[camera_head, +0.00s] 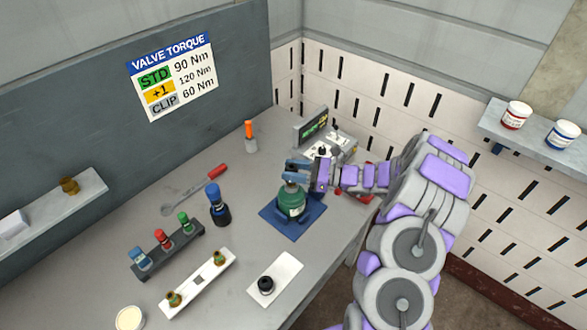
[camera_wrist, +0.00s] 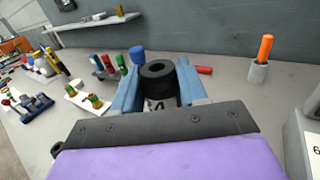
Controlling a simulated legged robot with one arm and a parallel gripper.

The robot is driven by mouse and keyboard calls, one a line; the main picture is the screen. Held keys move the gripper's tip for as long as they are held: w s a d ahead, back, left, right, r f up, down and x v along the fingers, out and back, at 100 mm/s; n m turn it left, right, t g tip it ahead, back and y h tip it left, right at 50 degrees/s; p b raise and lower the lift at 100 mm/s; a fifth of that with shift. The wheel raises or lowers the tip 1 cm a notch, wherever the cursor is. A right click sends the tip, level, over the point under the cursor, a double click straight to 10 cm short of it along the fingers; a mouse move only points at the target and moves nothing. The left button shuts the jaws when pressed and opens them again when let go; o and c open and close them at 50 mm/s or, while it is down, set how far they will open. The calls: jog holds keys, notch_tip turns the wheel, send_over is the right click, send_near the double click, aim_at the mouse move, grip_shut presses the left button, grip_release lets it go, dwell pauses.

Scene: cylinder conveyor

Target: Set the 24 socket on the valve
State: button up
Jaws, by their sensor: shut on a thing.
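My gripper (camera_head: 296,168) is over the green cylinder (camera_head: 291,203), which stands on a blue mat (camera_head: 278,229). In the wrist view its blue fingers (camera_wrist: 158,90) are shut on a black ring-shaped socket (camera_wrist: 152,84) with its hole facing up. A pale label below the socket shows what looks like a 4; the rest is hidden. The valve at the cylinder's top is hidden by my fingers in the head view, and the cylinder is not seen in the wrist view. I cannot tell whether the socket touches the valve.
A rack (camera_head: 170,252) holds blue, red and green-topped pieces. A white strip (camera_head: 200,284) bears brass fittings. A white pad (camera_head: 287,272) bears a black piece. A blue-topped tool (camera_head: 217,205), a red-handled wrench (camera_head: 200,188) and an orange-handled tool (camera_head: 250,135) are nearby.

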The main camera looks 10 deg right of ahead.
jog(key=shift+f, duration=0.4)
jog(key=o, duration=1.2)
jog(key=shift+r+p, duration=1.85)
jog(key=shift+r, duration=1.2)
